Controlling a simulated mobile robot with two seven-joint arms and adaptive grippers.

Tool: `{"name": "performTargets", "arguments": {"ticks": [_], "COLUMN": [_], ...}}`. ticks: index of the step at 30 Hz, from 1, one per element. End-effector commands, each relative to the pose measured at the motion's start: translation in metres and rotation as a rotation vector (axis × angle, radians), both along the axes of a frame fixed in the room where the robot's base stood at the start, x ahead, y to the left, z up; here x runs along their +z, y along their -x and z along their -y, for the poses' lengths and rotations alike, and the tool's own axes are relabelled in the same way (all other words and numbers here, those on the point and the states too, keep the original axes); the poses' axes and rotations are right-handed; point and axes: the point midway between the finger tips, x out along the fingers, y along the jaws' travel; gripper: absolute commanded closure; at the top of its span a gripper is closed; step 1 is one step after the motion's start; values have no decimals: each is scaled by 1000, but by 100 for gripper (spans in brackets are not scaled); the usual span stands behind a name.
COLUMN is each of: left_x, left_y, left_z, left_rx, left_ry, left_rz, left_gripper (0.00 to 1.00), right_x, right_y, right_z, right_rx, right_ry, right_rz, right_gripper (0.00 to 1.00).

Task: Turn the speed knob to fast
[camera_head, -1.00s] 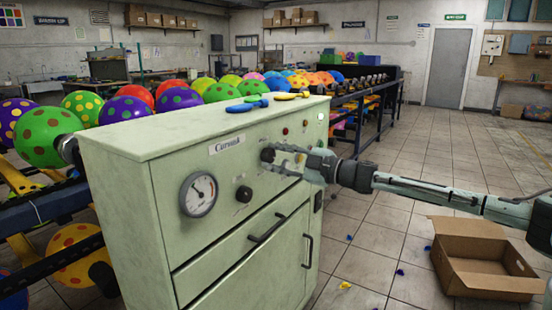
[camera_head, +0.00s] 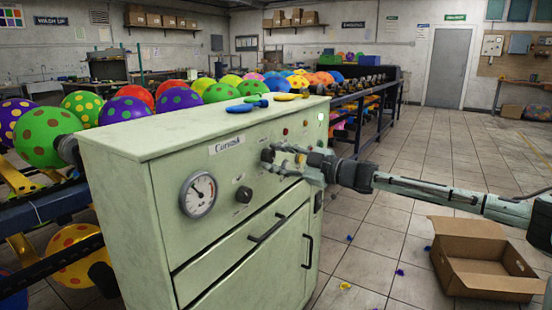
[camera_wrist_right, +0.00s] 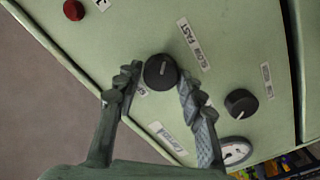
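The green machine (camera_head: 240,225) has a black speed knob (camera_head: 267,155) on its upper front panel. In the right wrist view the knob (camera_wrist_right: 160,71) sits near a label (camera_wrist_right: 193,45) reading slow and fast; its white pointer line is visible. My right gripper (camera_head: 285,160) is at the panel. In the wrist view its two fingers (camera_wrist_right: 157,78) are apart, one on each side of the knob. A narrow gap shows on the left; the right fingertip is very near the knob, and contact is unclear. My left gripper is not in view.
A second black knob (camera_head: 243,194) and a gauge (camera_head: 198,194) are left of the speed knob. A red button (camera_wrist_right: 73,10) is also on the panel. An open cardboard box (camera_head: 488,270) sits on the floor at right.

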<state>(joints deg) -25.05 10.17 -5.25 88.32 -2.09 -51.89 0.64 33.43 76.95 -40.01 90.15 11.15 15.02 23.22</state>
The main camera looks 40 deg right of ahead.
Motion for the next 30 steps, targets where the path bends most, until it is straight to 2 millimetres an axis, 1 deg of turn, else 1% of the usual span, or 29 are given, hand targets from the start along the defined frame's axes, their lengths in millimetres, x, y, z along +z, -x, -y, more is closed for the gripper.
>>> {"name": "performTargets", "arguments": {"ticks": [1, 3, 11, 14, 17, 24, 30], "left_x": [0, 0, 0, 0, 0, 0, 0], "left_y": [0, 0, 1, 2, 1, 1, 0], "left_z": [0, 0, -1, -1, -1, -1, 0], "left_rx": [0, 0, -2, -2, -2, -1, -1], "left_ry": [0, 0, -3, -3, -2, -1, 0], "left_rz": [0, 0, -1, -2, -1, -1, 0], "left_gripper": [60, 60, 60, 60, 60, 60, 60], "right_x": [0, 0, 0, 5, 17, 58, 82], "right_y": [0, 0, 0, 0, 0, 0, 0], "right_z": [0, 0, 0, 0, 0, 1, 0], "right_rx": [0, 0, 1, 1, 1, -1, 0], "right_ry": [1, 1, 2, 3, 4, 4, 4], "right_rz": [0, 0, 1, 3, 6, 10, 8], "right_gripper": [52, 44, 44, 44, 44, 44, 44]}}
